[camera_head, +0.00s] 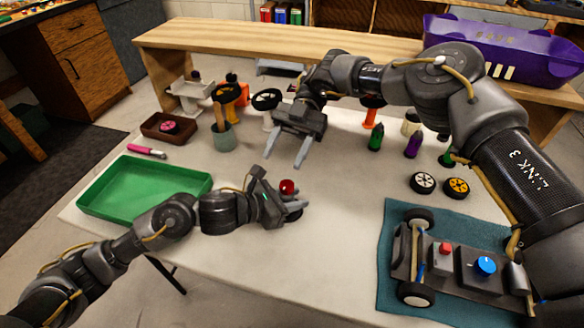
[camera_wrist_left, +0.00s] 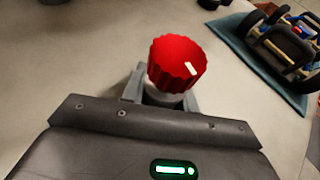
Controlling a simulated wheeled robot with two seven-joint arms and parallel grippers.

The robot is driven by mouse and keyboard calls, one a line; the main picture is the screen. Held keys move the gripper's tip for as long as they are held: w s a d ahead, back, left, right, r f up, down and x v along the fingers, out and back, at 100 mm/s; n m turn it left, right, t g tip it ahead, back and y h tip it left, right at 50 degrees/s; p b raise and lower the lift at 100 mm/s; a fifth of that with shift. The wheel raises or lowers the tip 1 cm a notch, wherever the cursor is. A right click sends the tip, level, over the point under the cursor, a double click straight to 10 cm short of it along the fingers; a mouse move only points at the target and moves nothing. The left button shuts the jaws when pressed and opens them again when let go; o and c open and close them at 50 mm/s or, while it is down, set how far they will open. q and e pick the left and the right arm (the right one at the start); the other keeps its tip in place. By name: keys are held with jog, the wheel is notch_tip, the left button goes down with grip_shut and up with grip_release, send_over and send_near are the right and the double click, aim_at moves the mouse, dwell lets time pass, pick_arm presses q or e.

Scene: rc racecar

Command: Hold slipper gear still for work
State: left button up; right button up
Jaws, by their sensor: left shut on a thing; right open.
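A red ridged, gear-like piece with a white mark (camera_head: 287,187), which I take for the slipper gear, stands upright over a pale grey lower part. It also shows in the left wrist view (camera_wrist_left: 177,62). My left gripper (camera_head: 298,208) is shut on the lower part of this piece, low over the table, and its fingers hide part of it. My right gripper (camera_head: 286,160) is open and empty, behind the red piece and apart from it. The racecar chassis (camera_head: 460,262) sits on a teal mat at the right, carrying a red part and a blue knob.
A green tray (camera_head: 140,205) lies at the left, with a pink pen (camera_head: 147,151) behind it. A brown tray (camera_head: 165,128), tools in holders and small bottles stand at the back. Two loose wheels (camera_head: 423,183) lie behind the teal mat (camera_head: 393,222). The table's middle is clear.

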aim_at(288, 185)
jog(key=shift+s+a+f+m+y, duration=0.1)
jog(key=shift+s+f+m+y, duration=0.1)
jog(key=shift+f+m+y, duration=0.75)
jog(key=shift+s+f+m+t+y, duration=0.15)
jog(key=shift+m+t+y, duration=0.3)
jog(key=shift+y, duration=0.6)
jog(key=shift+d+f+m+t+y, duration=0.2)
jog(key=shift+d+m+t+y, duration=0.25)
jog(key=shift+m+y, duration=0.35)
pick_arm(q)
jog(key=shift+d, duration=0.1)
pick_arm(e)
jog(key=w+d+m+t+y, duration=0.1)
jog(key=w+d+m+t, duration=0.1)
jog(key=d+m+t, duration=0.75)
jog(key=s+a+f+n, duration=0.1)
jog(key=a, duration=0.2)
jog(key=s+a+f+n+g, duration=0.1)
jog(key=a+f, duration=0.1)
jog(key=s+a+f+n+g, duration=0.1)
jog(key=a+f, duration=0.1)
jog(key=a, duration=0.1)
jog(key=shift+a+n+y, duration=0.25)
jog(key=shift+a+y, duration=0.05)
jog(key=shift+c, duration=0.4)
